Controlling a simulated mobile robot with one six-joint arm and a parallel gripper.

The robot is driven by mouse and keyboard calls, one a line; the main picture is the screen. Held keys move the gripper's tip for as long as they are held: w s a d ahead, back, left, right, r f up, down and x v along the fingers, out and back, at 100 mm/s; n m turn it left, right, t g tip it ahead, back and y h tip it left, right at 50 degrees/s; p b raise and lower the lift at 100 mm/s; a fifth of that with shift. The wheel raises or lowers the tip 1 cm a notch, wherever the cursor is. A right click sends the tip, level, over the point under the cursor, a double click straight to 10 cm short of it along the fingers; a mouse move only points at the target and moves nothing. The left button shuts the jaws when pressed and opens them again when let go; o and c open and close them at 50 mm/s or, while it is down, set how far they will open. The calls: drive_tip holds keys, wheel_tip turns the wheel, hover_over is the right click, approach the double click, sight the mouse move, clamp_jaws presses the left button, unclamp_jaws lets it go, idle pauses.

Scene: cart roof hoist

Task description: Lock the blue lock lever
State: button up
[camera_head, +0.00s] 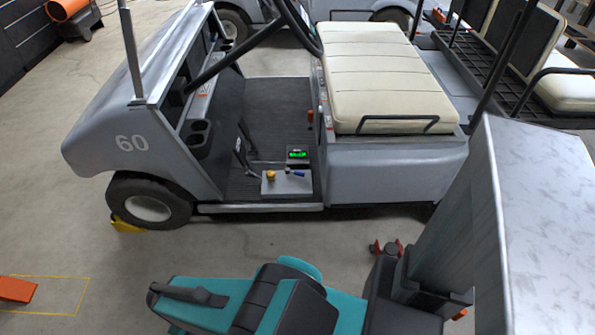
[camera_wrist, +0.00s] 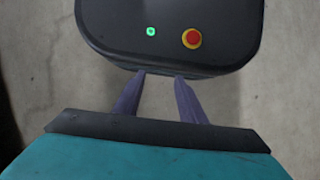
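The blue lock lever (camera_head: 298,174) is small and lies on a light grey plate (camera_head: 287,187) on the near edge of the cart floor, below a small box with a green display (camera_head: 298,153). It is too small to tell its lock position. My arm is folded low in front of the cart, well apart from the lever. In the wrist view my gripper (camera_wrist: 160,76) shows two dark fingers with a gap between them, empty. The lever is not in the wrist view.
A yellow knob (camera_head: 271,175) sits left of the lever on the same plate. Thin dark levers (camera_head: 240,155) stand behind it. The cream seat (camera_head: 385,75) is to the right and a steering column (camera_head: 235,57) slants above. Bare concrete floor lies between me and the cart.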

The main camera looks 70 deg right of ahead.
drive_tip(key=w+d+f+b, duration=0.2)
drive_tip(key=w+d, duration=0.3)
drive_tip(key=w, duration=0.2)
drive_tip(key=w+d+r+t+h+b, duration=0.1)
drive_tip(key=w+d+b, duration=0.4)
drive_tip(key=d, duration=1)
drive_tip(key=w+d+t+b, duration=0.15)
drive_tip(key=w+d, duration=0.45)
drive_tip(key=d, duration=1)
drive_tip(key=g+h+b, duration=0.1)
drive_tip(key=g+b, duration=0.1)
drive_tip(key=b, duration=0.6)
approach(298, 172)
drive_tip(key=v, duration=0.5)
drive_tip(key=shift+a+r, duration=0.2)
drive_tip(key=b+x, duration=0.2)
drive_tip(key=x, duration=1.2)
drive_tip(key=shift+w+d+b, duration=0.15)
drive_tip(key=shift+b, duration=0.2)
